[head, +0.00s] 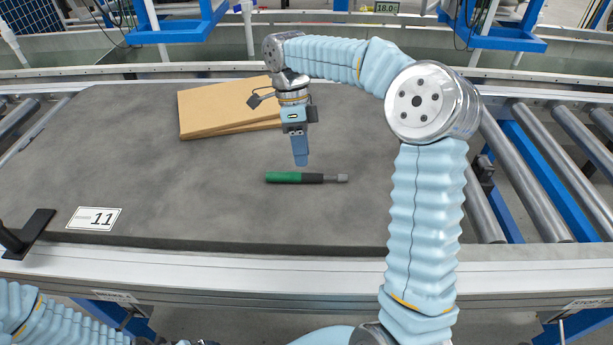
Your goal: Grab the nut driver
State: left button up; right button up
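The nut driver (300,178) lies flat on the dark grey mat (130,160), with its green and black handle to the left and its metal tip to the right. My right gripper (301,162) points down just above and behind the nut driver's handle and looks apart from it. Its fingers are seen edge-on, so I cannot tell whether they are open or shut. Nothing shows held in it. My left arm shows only at the bottom left corner, and its gripper is out of view.
Flat cardboard pieces (215,117) lie on the mat behind my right gripper. A label with 11 (94,218) and a black bracket (28,234) are at the mat's left front. Metal rollers (525,175) are on the right. The mat left of the nut driver is clear.

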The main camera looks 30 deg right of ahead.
aim_at(306, 172)
jog(key=shift+x, duration=2.6)
jog(key=shift+s+d+f, duration=0.1)
jog(key=shift+d, duration=0.05)
grip_shut()
